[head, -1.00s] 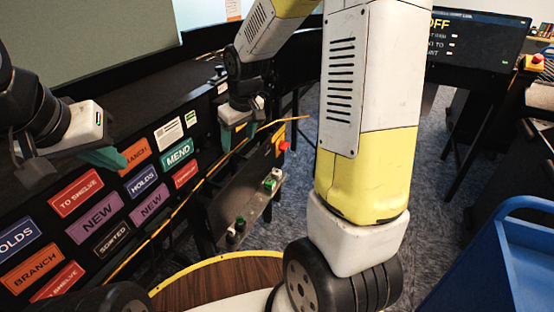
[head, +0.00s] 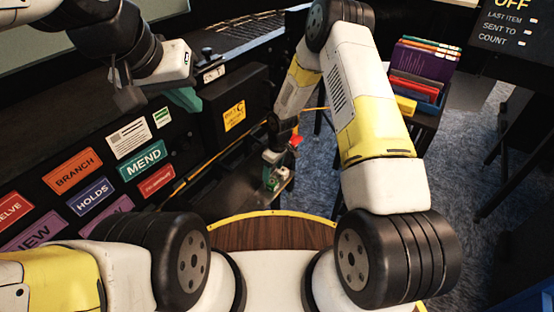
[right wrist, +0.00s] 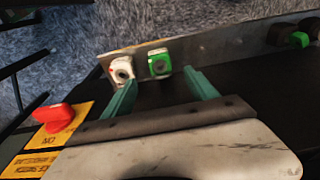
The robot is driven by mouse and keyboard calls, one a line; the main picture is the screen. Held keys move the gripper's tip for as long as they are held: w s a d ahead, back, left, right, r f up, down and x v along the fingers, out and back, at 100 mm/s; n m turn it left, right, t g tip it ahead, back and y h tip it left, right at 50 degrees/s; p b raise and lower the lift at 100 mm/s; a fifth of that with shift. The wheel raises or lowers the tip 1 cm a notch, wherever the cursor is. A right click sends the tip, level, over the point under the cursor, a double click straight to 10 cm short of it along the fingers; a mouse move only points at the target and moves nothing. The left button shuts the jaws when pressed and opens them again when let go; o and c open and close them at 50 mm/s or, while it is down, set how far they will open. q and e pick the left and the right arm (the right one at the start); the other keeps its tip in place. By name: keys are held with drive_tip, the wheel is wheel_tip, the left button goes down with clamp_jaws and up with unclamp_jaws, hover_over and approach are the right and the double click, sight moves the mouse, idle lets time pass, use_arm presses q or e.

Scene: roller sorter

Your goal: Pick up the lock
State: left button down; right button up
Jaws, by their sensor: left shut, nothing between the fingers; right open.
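A small green block with a dark round face (right wrist: 159,63), which looks like a lock, sits on the grey ledge (right wrist: 215,48). A similar white block with a red mark (right wrist: 121,69) stands just left of it. I cannot tell for sure which is the lock. My right gripper (right wrist: 161,77) is open, its teal fingers pointing at the pair, with the green block between the fingertips in the picture; contact is not clear. In the head view the right gripper (head: 272,155) is over the ledge. My left gripper (head: 187,98) is shut and empty by the sign panel.
A red switch handle (right wrist: 53,117) on a yellow plate is left of my right gripper. Another green block (right wrist: 299,39) with dark parts is at the ledge's far right. A black box with a yellow label (head: 234,112) and coloured signs (head: 142,162) line the panel. A book bin (head: 420,85) stands behind.

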sight(272, 181)
drive_tip(key=f, duration=0.7)
drive_tip(key=shift+w+a+f, duration=0.1)
drive_tip(key=shift+a+f, duration=0.1)
drive_tip(key=shift+a, duration=0.1)
clamp_jaws()
drive_tip(key=shift+r, duration=0.2)
